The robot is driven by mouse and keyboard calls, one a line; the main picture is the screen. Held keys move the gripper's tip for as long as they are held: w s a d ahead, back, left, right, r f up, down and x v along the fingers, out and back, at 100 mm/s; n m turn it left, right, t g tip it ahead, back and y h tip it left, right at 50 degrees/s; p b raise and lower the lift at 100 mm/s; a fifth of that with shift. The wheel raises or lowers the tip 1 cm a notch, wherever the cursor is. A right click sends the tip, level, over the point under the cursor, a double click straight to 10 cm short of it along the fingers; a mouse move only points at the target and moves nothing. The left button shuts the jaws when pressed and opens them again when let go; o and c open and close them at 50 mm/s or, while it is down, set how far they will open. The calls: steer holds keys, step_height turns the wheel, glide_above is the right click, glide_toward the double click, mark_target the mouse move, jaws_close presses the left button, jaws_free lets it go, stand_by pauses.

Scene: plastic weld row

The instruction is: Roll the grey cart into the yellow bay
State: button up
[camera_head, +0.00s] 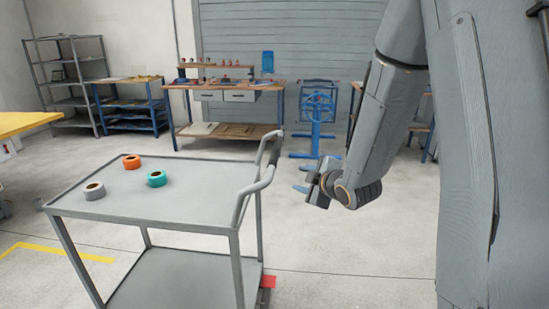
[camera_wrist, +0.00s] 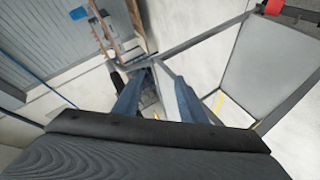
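The grey cart (camera_head: 215,190) stands upright at left centre in the head view, with a raised handle (camera_head: 243,205) at its right end. Its grey surfaces also show at the right of the wrist view (camera_wrist: 270,70). Yellow floor tape (camera_head: 55,252) shows at the lower left, partly hidden behind the cart; it may mark the yellow bay, whose full outline is not visible. My gripper (camera_head: 305,178) is to the right of the handle, apart from it in the head view. Its two blue fingers (camera_wrist: 157,92) are spread with nothing seen between them.
A red item (camera_head: 268,282) is at the cart's lower right. A yellow-topped table (camera_head: 25,122) is at left, a workbench (camera_head: 225,85) behind, a blue stand (camera_head: 316,115) beyond my gripper. Floor right of the cart is clear.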

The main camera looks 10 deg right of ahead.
mark_target(275, 151)
steer(key=w+a+r+n+t+y, duration=0.1)
steer(key=w+a+n+y, duration=0.1)
steer(key=w, duration=0.1)
steer(key=w+a+r+n+t+y, duration=0.2)
steer(key=w+n, duration=0.1)
steer(key=w+a+r+n+t+y+b, duration=0.1)
steer(key=w+a+r+n+y, duration=0.1)
steer(key=a, duration=0.1)
steer(key=shift+w+r+n, duration=0.25)
steer(key=shift+w+n, duration=0.05)
steer(key=shift+w, duration=0.1)
jaws_close()
